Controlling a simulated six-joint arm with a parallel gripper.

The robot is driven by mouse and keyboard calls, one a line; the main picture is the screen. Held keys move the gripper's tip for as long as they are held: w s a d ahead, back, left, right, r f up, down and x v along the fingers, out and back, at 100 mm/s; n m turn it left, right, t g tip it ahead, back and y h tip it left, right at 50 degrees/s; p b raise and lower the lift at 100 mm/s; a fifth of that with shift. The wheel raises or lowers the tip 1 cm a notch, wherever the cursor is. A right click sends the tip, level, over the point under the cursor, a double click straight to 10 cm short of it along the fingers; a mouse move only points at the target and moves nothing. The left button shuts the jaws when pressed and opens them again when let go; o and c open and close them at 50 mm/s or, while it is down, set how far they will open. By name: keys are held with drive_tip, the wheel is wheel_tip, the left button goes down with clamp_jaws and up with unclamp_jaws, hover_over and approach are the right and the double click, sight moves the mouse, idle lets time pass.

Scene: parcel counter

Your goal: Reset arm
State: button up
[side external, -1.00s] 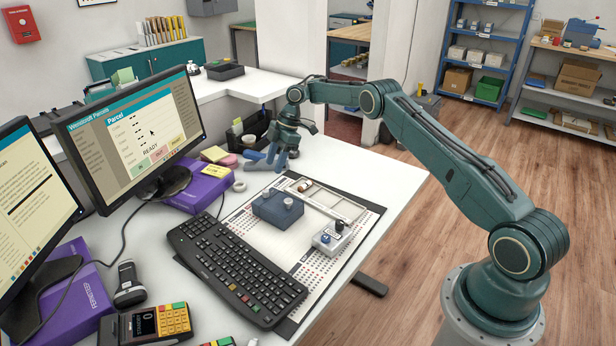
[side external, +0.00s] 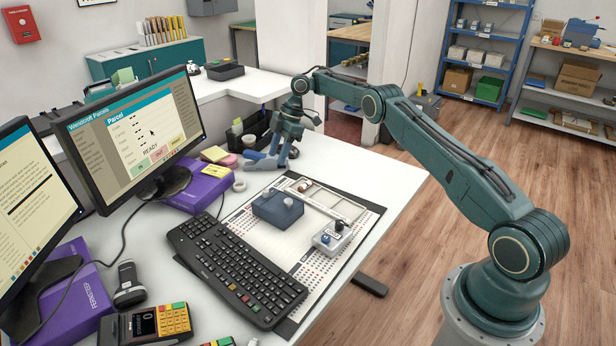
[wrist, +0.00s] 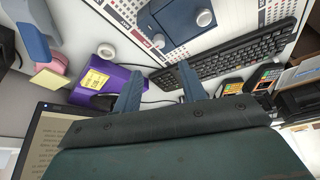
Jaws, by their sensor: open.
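My gripper (side external: 283,155) is over the back part of the white counter, beyond the mat, with its fingers pointing down. In the side view its fingers overlap a blue object on the counter, and I cannot tell the exact gap between them. In the wrist view my two blue fingers (wrist: 160,84) stand well apart with nothing held between them. Beyond them show the purple box and the keyboard.
A blue-grey box with a knob (side external: 278,208) and a small grey control box (side external: 332,238) stand on the printed mat (side external: 366,222). The keyboard (side external: 236,268), purple box (side external: 203,190) and monitor (side external: 135,125) lie left.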

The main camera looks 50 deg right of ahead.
drive_tip(key=s+a+r+m, duration=0.1)
drive_tip(key=a+r, duration=0.1)
drive_tip(key=r, duration=0.3)
drive_tip(key=s+a+r+m+t, duration=0.1)
drive_tip(key=a+r, duration=0.1)
drive_tip(key=r, duration=0.3)
drive_tip(key=s+a+r+m, duration=0.1)
drive_tip(key=a+r, duration=0.2)
drive_tip(key=r, duration=0.3)
drive_tip(key=s+a+r+m+t+h, duration=0.1)
drive_tip(key=s+a+r+m, duration=0.4)
drive_tip(key=s+r, duration=0.5)
drive_tip(key=s+a+r+m+t+h, duration=0.1)
drive_tip(key=s+a+r, duration=0.1)
drive_tip(key=s, duration=0.7)
drive_tip(key=s+a+r+m+h, duration=0.1)
drive_tip(key=s+a, duration=0.2)
drive_tip(key=s, duration=0.5)
drive_tip(key=s+d+f+m, duration=0.1)
drive_tip(key=s+f+m, duration=0.1)
drive_tip(key=s, duration=0.5)
drive_tip(key=s+d+f+m+t+h, duration=0.1)
drive_tip(key=s+f, duration=0.3)
drive_tip(key=s, duration=0.4)
drive_tip(key=shift+f+m, duration=0.35)
drive_tip(key=shift+m, duration=0.05)
